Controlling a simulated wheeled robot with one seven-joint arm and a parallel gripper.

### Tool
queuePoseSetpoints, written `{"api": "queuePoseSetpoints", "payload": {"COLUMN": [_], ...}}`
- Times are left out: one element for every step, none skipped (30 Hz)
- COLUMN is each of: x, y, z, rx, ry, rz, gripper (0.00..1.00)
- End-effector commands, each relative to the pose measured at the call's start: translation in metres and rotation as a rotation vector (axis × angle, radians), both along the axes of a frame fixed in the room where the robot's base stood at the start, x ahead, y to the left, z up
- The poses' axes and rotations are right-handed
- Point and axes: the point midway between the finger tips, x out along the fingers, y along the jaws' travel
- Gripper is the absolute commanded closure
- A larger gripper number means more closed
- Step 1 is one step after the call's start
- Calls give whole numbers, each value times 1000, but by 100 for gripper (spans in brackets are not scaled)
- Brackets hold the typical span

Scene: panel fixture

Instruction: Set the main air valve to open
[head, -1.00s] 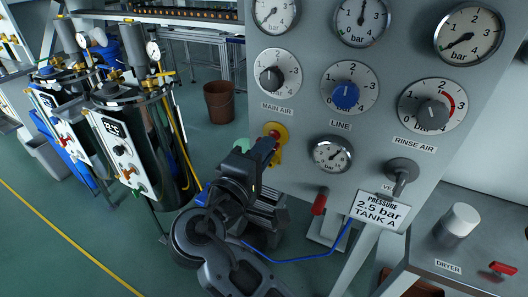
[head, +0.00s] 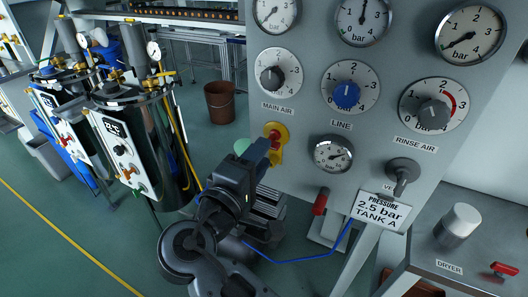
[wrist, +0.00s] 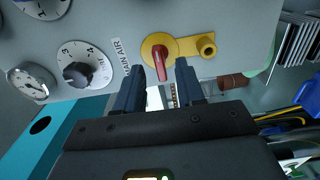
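The main air valve has a red lever handle (wrist: 161,66) on a round yellow base (wrist: 150,45) below the MAIN AIR label. In the wrist view the handle points down the picture, crosswise to the yellow arm with a brass port (wrist: 207,46). In the head view the valve (head: 277,132) shows at the panel's left edge, partly hidden by my gripper (head: 262,150). My gripper (wrist: 160,72) is open and empty, one finger on each side of the handle's end in the wrist view. I cannot tell if a finger touches it.
The grey panel (head: 300,110) carries gauges and knobs, including the main air knob (head: 271,78) and blue line knob (head: 345,95). A small red-handled valve (head: 320,202) and a blue hose (head: 300,259) are lower right.

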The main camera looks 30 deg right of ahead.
Motion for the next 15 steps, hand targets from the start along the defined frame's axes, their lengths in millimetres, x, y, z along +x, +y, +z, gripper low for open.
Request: {"api": "queuePoseSetpoints", "payload": {"x": [-5,-8,-12,-15,-18,-21,-23,-25,-28,-29,-30,-32,-32,-32,-33], "y": [9,13,18,22,26,30,33,36,39,41,42,44,44,45,45], "z": [-1,-1,-1,-1,-1,-1,-1,0,0,0,0,0,0,0,0], "rx": [-1,0,0,1,1,1,1,0,0,1,1,1,1,1,1], "ry": [-1,-1,-1,-1,-1,-1,-1,-1,-1,-1,-1,-1,-1,-1,-1], "rz": [4,3,4,3,4,3,2,2,2,2,1,1,1,1,1], "gripper": [62,62,62,62,62,62,62,62,62,62,62,62,62,62,62]}}
